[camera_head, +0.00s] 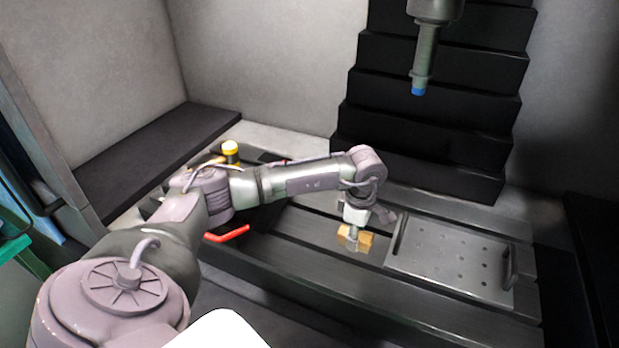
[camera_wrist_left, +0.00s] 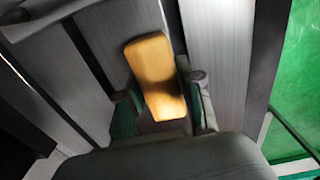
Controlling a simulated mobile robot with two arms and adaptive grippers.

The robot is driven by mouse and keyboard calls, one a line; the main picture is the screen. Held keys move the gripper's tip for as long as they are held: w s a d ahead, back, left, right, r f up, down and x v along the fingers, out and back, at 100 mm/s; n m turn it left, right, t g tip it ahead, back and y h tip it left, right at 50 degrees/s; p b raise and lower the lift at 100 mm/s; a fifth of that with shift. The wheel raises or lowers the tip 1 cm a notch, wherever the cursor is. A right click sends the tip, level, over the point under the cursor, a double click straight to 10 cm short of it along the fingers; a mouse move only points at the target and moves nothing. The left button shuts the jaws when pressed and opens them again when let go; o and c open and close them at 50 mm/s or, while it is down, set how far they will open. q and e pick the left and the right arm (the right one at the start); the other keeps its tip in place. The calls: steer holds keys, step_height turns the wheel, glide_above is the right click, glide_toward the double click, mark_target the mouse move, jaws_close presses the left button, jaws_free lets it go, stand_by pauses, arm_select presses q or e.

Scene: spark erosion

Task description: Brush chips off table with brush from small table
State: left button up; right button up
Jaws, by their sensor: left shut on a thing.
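The brush (camera_head: 365,243) shows as a small light-wood block low over the slotted machine table (camera_head: 290,240). My left gripper (camera_head: 351,236) reaches down from above and is shut on it. In the left wrist view the brush's orange-brown wooden body (camera_wrist_left: 155,72) lies between the two fingers of the left gripper (camera_wrist_left: 163,90). Its bristles are hidden, and I cannot tell whether they touch the table. I cannot make out any chips. My right gripper is in neither view.
A grey plate with holes and raised handles (camera_head: 450,262) lies just right of the brush. A machine head with a blue tip (camera_head: 417,88) hangs above. A yellow-topped object (camera_head: 230,150) and a red handle (camera_head: 228,234) are near my left arm.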

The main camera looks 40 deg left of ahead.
arm_select(q)
steer(key=r, duration=0.1)
steer(key=r+p, duration=0.1)
steer(key=shift+s+a+r, duration=0.3)
steer(key=shift+a, duration=0.1)
steer(key=shift+w+d+r+p, duration=0.1)
steer(key=shift+r+p, duration=0.2)
steer(key=shift+r, duration=0.25)
steer(key=shift+w+d+r+p, duration=0.1)
steer(key=shift+r+p, duration=0.2)
steer(key=shift+r, duration=0.25)
steer(key=shift+s+r, duration=0.15)
steer(key=shift+r, duration=0.2)
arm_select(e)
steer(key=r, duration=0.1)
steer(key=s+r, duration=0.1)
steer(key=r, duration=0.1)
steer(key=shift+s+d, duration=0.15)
